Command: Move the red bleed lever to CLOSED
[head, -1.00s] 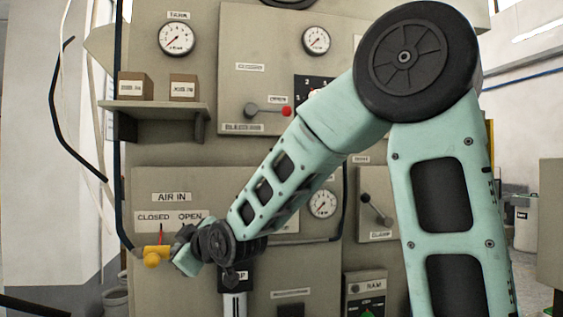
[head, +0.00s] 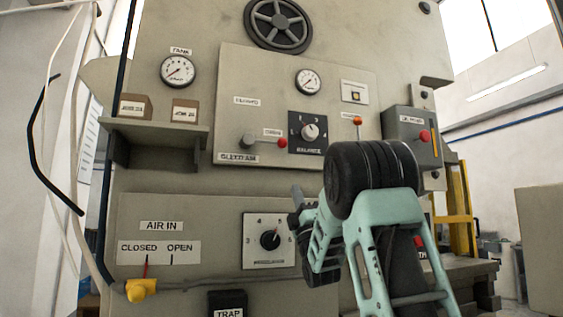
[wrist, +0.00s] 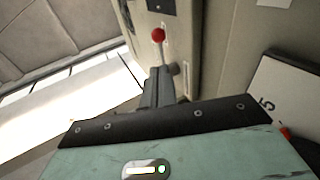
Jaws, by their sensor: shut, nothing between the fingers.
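The red-knobbed bleed lever (head: 283,143) is on the upper panel in the head view, above the BLEED AIR label. It points right from its grey pivot (head: 248,140), toward the OPEN label (head: 272,132). The CLOSED label (head: 247,100) is above the pivot. My gripper (head: 296,196) is below and slightly right of the lever, apart from it. In the wrist view, my gripper's dark fingers (wrist: 158,86) are together and empty. A red ball knob (wrist: 158,35) on a stem shows just beyond them there; I cannot tell for certain which lever it is.
A dial knob (head: 310,131) sits right of the bleed lever, and an orange-red knob (head: 357,120) farther right. A shelf with small boxes (head: 135,107) juts out at left. A yellow valve (head: 141,290) and a regulator dial (head: 270,241) are lower down.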

